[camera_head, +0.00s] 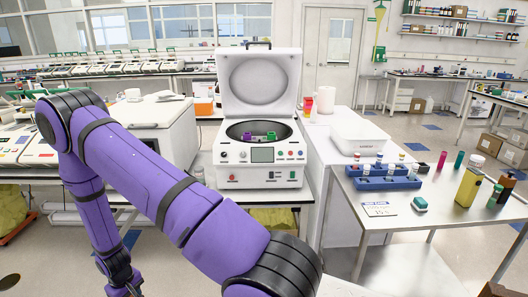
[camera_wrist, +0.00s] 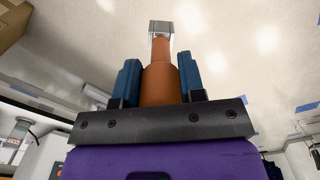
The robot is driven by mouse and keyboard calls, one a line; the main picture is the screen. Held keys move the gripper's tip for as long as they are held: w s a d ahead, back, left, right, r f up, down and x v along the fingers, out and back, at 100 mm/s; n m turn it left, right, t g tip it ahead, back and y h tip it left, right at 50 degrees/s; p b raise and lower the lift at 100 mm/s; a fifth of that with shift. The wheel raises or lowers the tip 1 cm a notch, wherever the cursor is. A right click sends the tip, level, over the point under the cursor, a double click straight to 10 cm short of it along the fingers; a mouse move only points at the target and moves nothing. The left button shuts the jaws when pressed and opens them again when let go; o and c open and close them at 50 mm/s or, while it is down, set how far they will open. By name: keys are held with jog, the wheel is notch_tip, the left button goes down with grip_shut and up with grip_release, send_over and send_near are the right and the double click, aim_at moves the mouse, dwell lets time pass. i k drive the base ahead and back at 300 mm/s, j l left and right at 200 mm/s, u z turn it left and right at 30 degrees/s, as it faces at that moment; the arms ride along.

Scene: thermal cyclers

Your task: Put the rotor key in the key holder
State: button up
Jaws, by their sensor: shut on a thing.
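The rotor key (camera_wrist: 160,88) has an orange-brown handle and a squared metallic end, and it shows in the wrist view. My gripper (camera_wrist: 159,62) has its two blue fingers on either side of the handle and is shut on it. The metallic end sticks out past the fingertips, with floor behind it. In the head view my purple arm bends down at the left; its wrist is low at the bottom left, and the fingers and the key are not clear there. I cannot make out the key holder in either view.
A white centrifuge (camera_head: 261,175) stands with its lid up, with purple and green pieces inside. A metal table (camera_head: 440,212) at the right bears blue racks (camera_head: 385,183), bottles and a label card (camera_head: 378,209). Open floor lies in the aisle at the right.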

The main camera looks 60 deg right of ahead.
aim_at(428, 176)
jog(key=k+u, duration=0.35)
jog(key=k, duration=0.65)
jog(key=k+z, duration=0.2)
jog(key=k, duration=0.25)
jog(key=k+l+z, duration=0.15)
jog(key=k, duration=0.3)
jog(key=k+l+z, duration=0.2)
jog(key=k, duration=0.3)
jog(key=j+z, duration=0.1)
jog(key=z, duration=1.5)
